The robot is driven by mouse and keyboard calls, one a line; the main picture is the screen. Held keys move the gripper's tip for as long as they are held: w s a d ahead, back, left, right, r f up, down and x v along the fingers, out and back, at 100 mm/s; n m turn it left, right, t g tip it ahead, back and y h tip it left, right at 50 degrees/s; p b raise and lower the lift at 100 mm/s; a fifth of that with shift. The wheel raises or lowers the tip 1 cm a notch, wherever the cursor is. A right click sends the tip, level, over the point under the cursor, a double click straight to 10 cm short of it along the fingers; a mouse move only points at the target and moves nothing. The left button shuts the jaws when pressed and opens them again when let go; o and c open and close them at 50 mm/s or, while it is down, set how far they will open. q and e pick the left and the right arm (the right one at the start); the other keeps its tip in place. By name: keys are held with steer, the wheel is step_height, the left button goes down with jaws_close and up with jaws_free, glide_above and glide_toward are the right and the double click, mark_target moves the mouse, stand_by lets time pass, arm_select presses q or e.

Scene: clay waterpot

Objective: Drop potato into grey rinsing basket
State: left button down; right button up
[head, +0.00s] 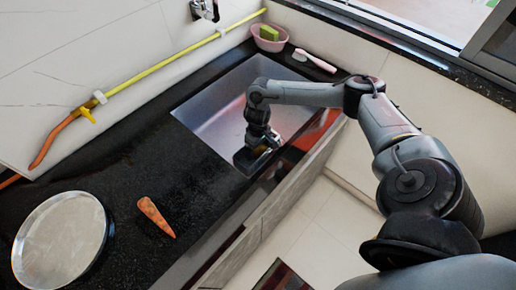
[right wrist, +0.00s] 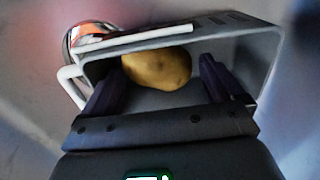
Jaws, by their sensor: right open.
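The yellow-brown potato (right wrist: 157,70) shows in the right wrist view, inside the outline of the grey rinsing basket (right wrist: 258,50). It appears to rest in the basket, near its far wall. My right gripper (right wrist: 162,78) is open, its two dark fingers on either side of the potato with gaps between. In the head view my right gripper (head: 258,160) is low at the front edge of the sink. The potato and basket cannot be made out there, being hidden by the gripper or too small. My left gripper is not in view.
The steel sink (head: 215,110) is set in a black counter (head: 190,190). A carrot (head: 155,216) and a round metal tray (head: 60,240) lie at the left. A pink bowl (head: 268,44) with a green sponge and a brush (head: 315,60) stand behind the sink.

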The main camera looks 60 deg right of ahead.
step_height(320, 180, up, 12)
steer(key=p, duration=0.5)
steer(key=shift+p, duration=0.4)
steer(key=shift+r, duration=0.15)
